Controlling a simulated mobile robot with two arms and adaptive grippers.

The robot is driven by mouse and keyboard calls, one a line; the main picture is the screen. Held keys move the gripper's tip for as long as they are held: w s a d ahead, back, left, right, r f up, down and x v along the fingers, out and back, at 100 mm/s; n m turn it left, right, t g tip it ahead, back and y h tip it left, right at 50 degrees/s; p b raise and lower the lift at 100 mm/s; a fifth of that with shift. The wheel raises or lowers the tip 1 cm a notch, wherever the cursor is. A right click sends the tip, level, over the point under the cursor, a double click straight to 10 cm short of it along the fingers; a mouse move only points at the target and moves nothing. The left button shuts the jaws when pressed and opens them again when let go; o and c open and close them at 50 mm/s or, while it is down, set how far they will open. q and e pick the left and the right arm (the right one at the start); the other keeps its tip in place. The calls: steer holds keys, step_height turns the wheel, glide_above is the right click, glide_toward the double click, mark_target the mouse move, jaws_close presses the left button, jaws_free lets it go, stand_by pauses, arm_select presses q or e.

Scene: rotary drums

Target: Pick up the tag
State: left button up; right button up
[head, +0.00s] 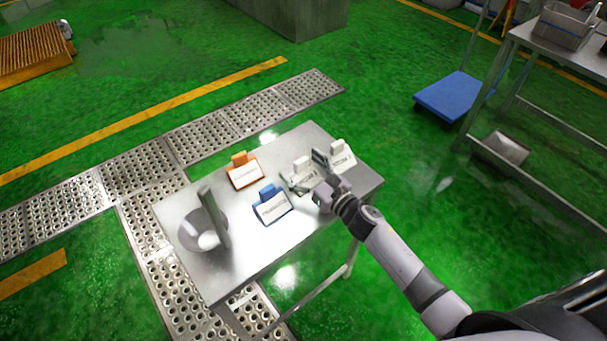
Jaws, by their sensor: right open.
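Several tags stand on a steel table (235,267). An orange tag with a white label (243,173) is at the back left, and a blue tag with a white label (272,206) is nearer the front. A white tag (301,173) is to the right of these, and another white tag (342,158) is near the right back edge. My right gripper (307,173) is open over the right part of the table, its fingers around or just above the nearer white tag. I cannot tell whether they touch it. The gripper partly hides both white tags. My left gripper is not in view.
A metal bowl (188,236) with a white item and an upright grey slab (214,214) stands on the table's left. A blue platform cart (452,97) and a steel workbench (560,45) are at the right. Green floor lies around the table.

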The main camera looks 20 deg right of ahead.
steer(key=c, duration=1.3)
steer(key=shift+r, duration=0.15)
